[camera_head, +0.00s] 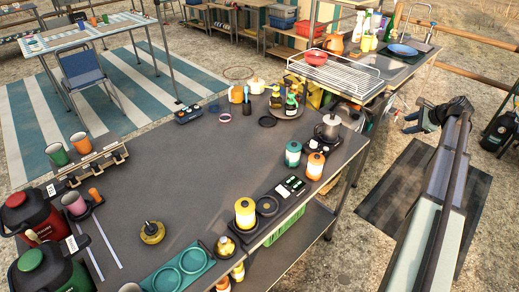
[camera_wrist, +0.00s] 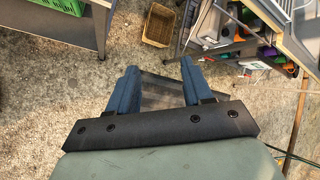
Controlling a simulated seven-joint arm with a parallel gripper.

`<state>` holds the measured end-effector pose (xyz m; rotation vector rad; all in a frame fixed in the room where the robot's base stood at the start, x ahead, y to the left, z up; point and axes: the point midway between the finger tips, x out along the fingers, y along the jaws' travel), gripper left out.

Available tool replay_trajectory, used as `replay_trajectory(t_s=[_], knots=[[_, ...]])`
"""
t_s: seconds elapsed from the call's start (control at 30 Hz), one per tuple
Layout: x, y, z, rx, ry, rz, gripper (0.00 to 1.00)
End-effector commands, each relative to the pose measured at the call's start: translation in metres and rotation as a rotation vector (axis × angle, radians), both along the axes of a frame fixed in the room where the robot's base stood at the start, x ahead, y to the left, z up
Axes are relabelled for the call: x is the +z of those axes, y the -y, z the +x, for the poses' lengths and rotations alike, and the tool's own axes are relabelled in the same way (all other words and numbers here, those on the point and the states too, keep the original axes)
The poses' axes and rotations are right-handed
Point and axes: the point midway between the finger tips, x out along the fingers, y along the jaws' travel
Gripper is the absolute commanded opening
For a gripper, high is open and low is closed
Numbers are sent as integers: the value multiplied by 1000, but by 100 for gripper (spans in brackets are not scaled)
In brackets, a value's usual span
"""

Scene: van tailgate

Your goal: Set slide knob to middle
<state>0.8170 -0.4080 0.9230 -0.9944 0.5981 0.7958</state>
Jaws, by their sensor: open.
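A small black panel with pale and green marks (camera_head: 291,186) lies near the right edge of the dark table (camera_head: 190,200). It may carry the slide knob, but the knob is too small to make out. My gripper (camera_wrist: 159,68) is open and empty, its two blue fingers apart over bare ground in the wrist view. In the head view my gripper (camera_head: 407,123) is off to the right of the table, well apart from the panel. The panel does not show in the wrist view.
A yellow-topped canister (camera_head: 245,213), a teal-and-white canister (camera_head: 293,153) and an orange-and-white one (camera_head: 315,166) stand near the panel. A moka pot (camera_head: 327,127) stands behind them. A wire rack (camera_head: 335,75) is farther back. A wicker basket (camera_wrist: 159,25) is on the ground.

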Motion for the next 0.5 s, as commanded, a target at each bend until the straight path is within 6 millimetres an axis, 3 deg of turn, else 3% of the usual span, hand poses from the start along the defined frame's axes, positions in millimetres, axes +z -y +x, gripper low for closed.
replay_trajectory(t_s=[0.03, 0.2, 0.4, 0.5], knots=[[30, -14, 13, 25, 77, 13, 50], [109, -58, 42, 106, 305, 56, 50], [183, -118, 65, 216, 514, 75, 50], [203, -148, 74, 274, 577, 63, 50]])
